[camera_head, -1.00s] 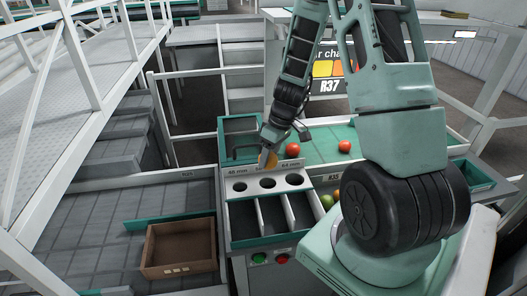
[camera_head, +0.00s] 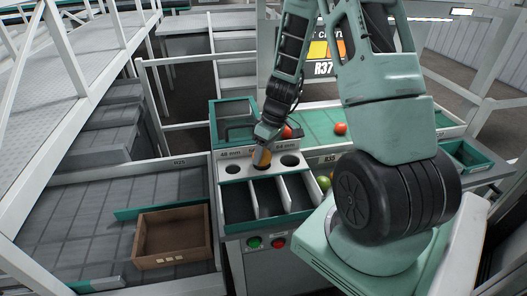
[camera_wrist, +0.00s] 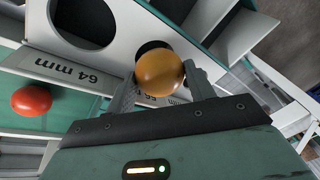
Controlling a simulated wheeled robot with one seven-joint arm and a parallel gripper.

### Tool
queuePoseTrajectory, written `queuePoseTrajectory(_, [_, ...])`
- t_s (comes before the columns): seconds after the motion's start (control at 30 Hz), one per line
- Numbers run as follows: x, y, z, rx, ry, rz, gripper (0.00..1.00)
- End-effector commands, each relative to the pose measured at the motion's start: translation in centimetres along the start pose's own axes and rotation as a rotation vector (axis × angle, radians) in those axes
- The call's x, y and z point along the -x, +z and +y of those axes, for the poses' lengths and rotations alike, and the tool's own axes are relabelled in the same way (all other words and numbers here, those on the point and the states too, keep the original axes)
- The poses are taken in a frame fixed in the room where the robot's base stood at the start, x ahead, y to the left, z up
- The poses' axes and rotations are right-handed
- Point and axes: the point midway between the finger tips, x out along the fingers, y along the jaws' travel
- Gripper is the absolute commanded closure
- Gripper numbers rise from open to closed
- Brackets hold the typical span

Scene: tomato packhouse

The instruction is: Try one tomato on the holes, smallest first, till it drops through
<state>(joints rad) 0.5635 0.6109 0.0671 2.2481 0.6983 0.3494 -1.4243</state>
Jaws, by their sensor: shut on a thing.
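My gripper (camera_wrist: 160,90) is shut on an orange tomato (camera_wrist: 159,73), which also shows small in the head view (camera_head: 262,158). The white hole plate (camera_head: 247,177) has three round holes in a row. The left hole (camera_head: 234,167) is labelled 48 mm and the right hole (camera_head: 290,160) 64 mm. The tomato is at the middle hole, whose dark opening (camera_wrist: 150,48) shows partly behind it in the wrist view. The middle label is mostly hidden by my gripper. I cannot tell whether the tomato touches the plate.
Open compartments (camera_head: 269,181) lie in front of the holes. Red tomatoes (camera_head: 341,128) rest on the green surface behind, and a green one (camera_head: 323,183) lies to the right. A brown crate (camera_head: 140,240) stands at the left. Green and red buttons (camera_head: 278,242) are below.

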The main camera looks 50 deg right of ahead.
Motion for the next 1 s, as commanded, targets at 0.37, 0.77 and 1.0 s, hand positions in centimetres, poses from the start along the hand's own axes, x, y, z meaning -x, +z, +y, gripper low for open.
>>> queuePoseTrajectory(0.37, [-0.02, -0.01, -0.01, 0.000, 0.000, 0.000, 0.58])
queuePoseTrajectory(0.77, [0.00, -0.01, -0.04, 0.000, -0.001, 0.000, 0.58])
queuePoseTrajectory(1.0, [0.00, -0.01, -0.04, 0.000, 0.000, 0.000, 0.21])
